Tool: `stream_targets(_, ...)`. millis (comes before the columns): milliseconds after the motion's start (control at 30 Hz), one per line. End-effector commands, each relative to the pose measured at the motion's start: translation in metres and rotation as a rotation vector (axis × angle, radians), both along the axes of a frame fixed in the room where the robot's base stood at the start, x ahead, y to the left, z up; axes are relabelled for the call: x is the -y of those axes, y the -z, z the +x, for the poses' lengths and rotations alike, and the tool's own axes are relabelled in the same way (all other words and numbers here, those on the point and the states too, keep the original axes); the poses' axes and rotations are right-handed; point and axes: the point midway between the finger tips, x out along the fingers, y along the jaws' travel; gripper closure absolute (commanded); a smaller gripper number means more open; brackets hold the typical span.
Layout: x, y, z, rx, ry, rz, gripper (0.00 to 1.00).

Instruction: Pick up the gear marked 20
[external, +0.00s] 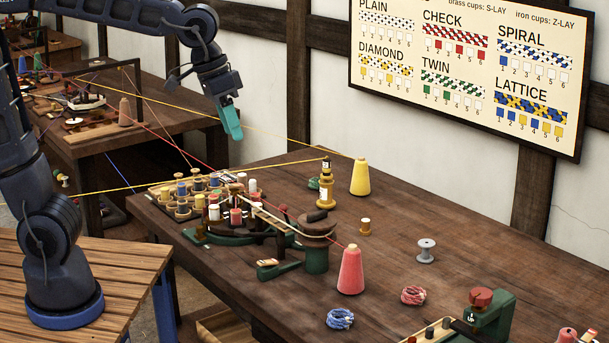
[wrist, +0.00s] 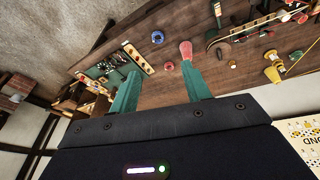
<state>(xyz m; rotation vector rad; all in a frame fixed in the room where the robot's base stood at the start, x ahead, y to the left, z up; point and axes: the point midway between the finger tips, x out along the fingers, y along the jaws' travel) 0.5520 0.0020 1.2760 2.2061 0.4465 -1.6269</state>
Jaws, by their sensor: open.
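I cannot pick out the gear marked 20 in either view; no number is legible on any part. In the wrist view a pale-edged tray (wrist: 147,63) holds small dark and green parts too small to tell apart. My gripper (external: 231,125) is open and empty, high above the far left of the workbench in the external view. In the wrist view its two green fingers (wrist: 162,72) stand wide apart, with the tray to the left, partly behind the left finger.
The workbench (external: 400,225) carries a bobbin machine (external: 210,238), a pink cone (external: 351,272), a yellow cone (external: 360,178), a grey spool (external: 426,250) and blue (external: 340,319) and red yarn coils (external: 413,295). Taut yarns cross near the arm. A green press (external: 488,322) stands front right.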

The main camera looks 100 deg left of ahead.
Motion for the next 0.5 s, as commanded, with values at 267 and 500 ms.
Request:
stream_targets(267, -0.056, 0.007, 0.073, -0.04, -0.196, -0.046, 0.52)
stream_targets(500, -0.113, 0.026, 0.129, -0.071, -0.365, -0.082, 0.52)
